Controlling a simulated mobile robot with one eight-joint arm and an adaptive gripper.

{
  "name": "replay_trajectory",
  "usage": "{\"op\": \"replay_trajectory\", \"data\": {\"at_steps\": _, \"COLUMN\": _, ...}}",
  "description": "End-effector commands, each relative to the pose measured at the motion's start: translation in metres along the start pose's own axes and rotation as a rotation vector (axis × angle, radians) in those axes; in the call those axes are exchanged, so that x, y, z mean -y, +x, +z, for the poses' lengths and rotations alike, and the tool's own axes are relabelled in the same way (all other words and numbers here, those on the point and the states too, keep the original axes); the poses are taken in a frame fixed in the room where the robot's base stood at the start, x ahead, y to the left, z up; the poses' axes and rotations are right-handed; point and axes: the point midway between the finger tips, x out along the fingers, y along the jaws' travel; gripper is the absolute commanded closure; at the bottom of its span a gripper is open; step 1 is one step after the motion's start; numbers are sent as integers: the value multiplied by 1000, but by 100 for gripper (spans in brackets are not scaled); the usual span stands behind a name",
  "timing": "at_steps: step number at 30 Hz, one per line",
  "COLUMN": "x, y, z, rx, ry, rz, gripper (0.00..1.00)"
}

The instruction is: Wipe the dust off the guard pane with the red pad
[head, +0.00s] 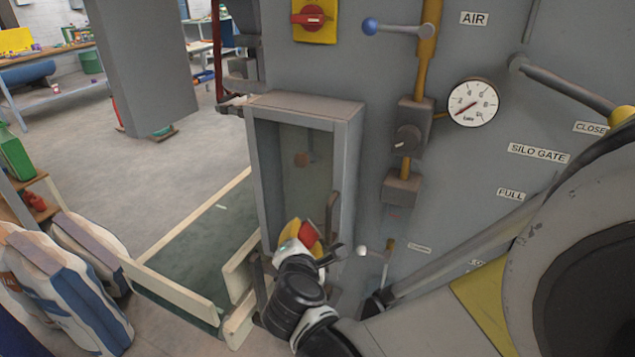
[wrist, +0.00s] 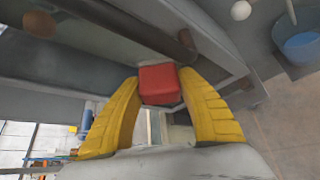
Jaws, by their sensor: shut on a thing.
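The guard pane (head: 277,175) is a dull, see-through panel in a grey metal frame (head: 350,145) on the machine's front. A small brown patch (head: 301,160) shows on or behind it in the head view. My gripper (head: 303,233) has yellow fingers and is at the lower part of the frame. It is shut on the red pad (head: 309,236). In the wrist view the pad (wrist: 160,83) sits between both fingertips, close to the grey frame. I cannot tell if the pad touches the pane. Two brown patches show in the wrist view, one upper left (wrist: 40,23) and one right (wrist: 188,39).
Rails and levers stand close around my gripper, including a white-knobbed lever (head: 362,251). A regulator (head: 408,140) and gauge (head: 473,102) are right of the frame. Open floor lies behind.

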Motion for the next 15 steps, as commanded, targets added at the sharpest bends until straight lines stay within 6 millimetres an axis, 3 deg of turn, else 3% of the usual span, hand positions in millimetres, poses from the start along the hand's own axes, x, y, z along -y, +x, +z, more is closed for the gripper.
{"op": "replay_trajectory", "data": {"at_steps": 15, "x": -25, "y": 14, "z": -20, "rx": 0, "ry": -1, "rz": 1, "gripper": 96}}
